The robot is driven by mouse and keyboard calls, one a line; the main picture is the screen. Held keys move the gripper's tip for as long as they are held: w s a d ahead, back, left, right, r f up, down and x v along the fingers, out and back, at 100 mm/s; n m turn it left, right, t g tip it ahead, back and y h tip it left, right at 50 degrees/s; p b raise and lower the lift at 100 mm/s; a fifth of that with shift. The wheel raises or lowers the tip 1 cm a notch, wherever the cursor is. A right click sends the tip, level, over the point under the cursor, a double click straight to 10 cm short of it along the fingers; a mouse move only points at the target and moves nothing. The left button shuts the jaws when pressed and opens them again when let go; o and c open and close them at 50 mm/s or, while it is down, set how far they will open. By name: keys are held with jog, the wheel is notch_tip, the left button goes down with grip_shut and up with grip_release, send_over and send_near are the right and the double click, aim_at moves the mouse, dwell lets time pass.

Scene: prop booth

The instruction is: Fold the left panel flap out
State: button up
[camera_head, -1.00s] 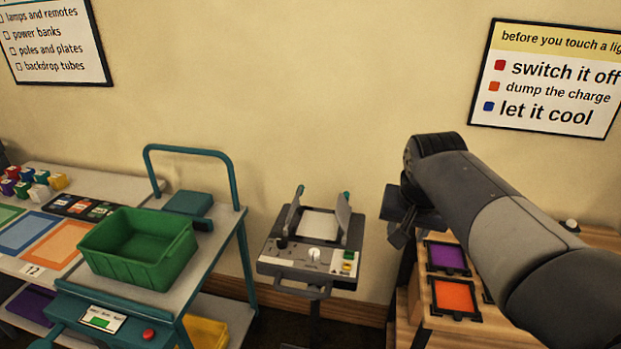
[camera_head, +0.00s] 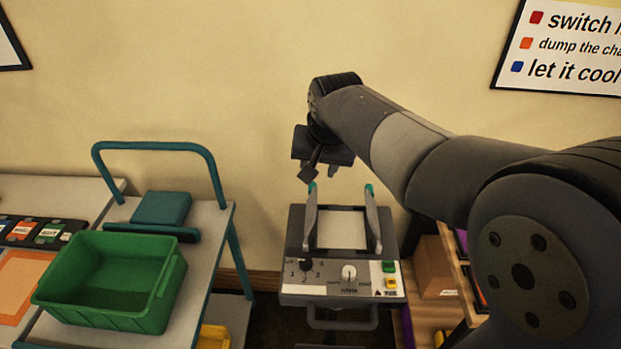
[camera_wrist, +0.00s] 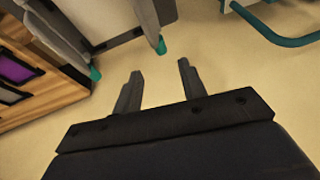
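The panel light (camera_head: 341,228) has a pale screen between two grey flaps, both standing up, with teal tips. The left panel flap (camera_head: 310,220) also shows in the wrist view (camera_wrist: 147,16). The right flap (camera_head: 373,222) shows at the wrist view's upper left (camera_wrist: 52,32). My gripper (camera_head: 320,174) is above and behind the left flap's teal tip, apart from it. In the wrist view its two fingers (camera_wrist: 158,72) are spread and empty, with the left flap's tip just beyond them.
A teal-framed cart (camera_head: 214,215) with a green bin (camera_head: 110,285) stands left of the panel. A wooden shelf (camera_head: 432,310) is close on the right, partly behind my arm. The wall (camera_head: 230,60) is behind the panel.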

aim_at(313, 186)
jog(key=x, duration=0.8)
jog(key=shift+w+f+p, duration=0.1)
jog(key=shift+f+p, duration=0.1)
jog(key=shift+p, duration=0.15)
jog(key=shift+c, duration=0.6)
grip_shut()
